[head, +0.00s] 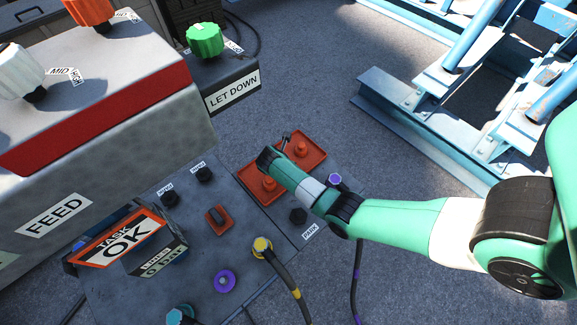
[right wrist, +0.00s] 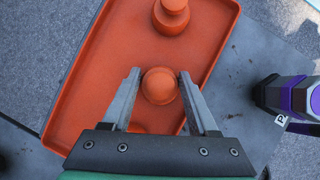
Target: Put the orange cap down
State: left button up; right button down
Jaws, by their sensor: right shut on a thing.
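In the right wrist view my right gripper (right wrist: 160,88) is shut on an orange cap (right wrist: 159,86) with a rounded top. The cap is over the orange tray (right wrist: 95,95); I cannot tell whether it touches the tray floor. A second orange cap (right wrist: 171,14) stands on the tray farther up in this view. In the head view the tray (head: 255,165) shows one orange cap (head: 301,148) at its upper right and one (head: 269,183) at its lower left. My right wrist covers the part between and hides the fingertips. My left gripper is not in view.
A purple-topped plug (head: 335,179) stands right of the tray near the PARK label (head: 310,232). A yellow-collared plug with a cable (head: 263,245) and a purple ring socket (head: 225,281) are on the grey panel. The large FEED box (head: 110,130) rises at the left.

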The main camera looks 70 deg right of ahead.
jog(key=shift+f, duration=0.1)
jog(key=shift+c, duration=0.8)
grip_release()
jog(key=shift+r, duration=0.2)
jog(key=p+v, duration=0.6)
jog(key=v, duration=0.6)
